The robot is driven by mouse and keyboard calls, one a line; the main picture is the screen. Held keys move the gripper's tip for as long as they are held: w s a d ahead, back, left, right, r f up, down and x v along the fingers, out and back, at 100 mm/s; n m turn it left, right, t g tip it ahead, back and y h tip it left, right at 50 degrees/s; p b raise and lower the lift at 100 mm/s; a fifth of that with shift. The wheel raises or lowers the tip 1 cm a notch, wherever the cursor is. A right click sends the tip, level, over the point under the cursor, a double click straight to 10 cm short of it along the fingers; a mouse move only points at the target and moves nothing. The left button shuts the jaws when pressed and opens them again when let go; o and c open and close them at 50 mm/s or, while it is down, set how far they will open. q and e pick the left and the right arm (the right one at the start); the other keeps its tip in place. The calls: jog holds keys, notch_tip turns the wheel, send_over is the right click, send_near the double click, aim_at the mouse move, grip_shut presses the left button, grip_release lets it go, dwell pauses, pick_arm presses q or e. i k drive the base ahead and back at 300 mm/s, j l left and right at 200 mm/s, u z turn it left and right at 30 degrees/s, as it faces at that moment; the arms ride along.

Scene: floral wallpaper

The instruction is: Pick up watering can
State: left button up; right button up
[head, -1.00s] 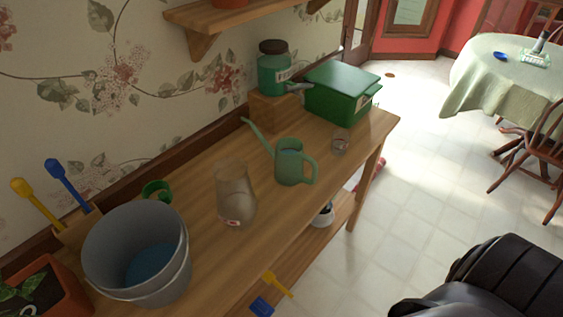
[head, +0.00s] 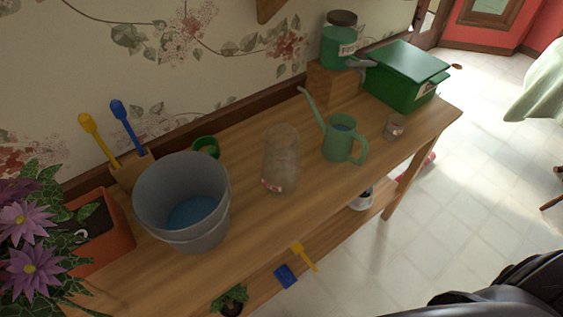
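The green watering can (head: 340,142) stands upright on the wooden table (head: 240,245), right of the middle. Its long spout points up and to the left, and its handle faces right. Some blue shows inside its top. Neither of my grippers can be made out in the head view. A dark part, probably of my own body, shows at the bottom right.
A glass jar (head: 281,160) stands left of the can, and a small glass (head: 395,127) right of it. A green box (head: 405,78) and a green jar on a wooden block (head: 333,86) stand behind. A grey bucket (head: 182,200) stands further left.

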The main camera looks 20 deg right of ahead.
aim_at(340, 134)
jog(key=l, duration=0.4)
jog(key=i+l+z, duration=0.15)
jog(key=l, duration=0.2)
jog(key=i+l, duration=0.1)
jog(key=l, duration=0.3)
jog(key=l+z, duration=0.15)
jog(key=l, duration=0.25)
jog(key=i, duration=0.05)
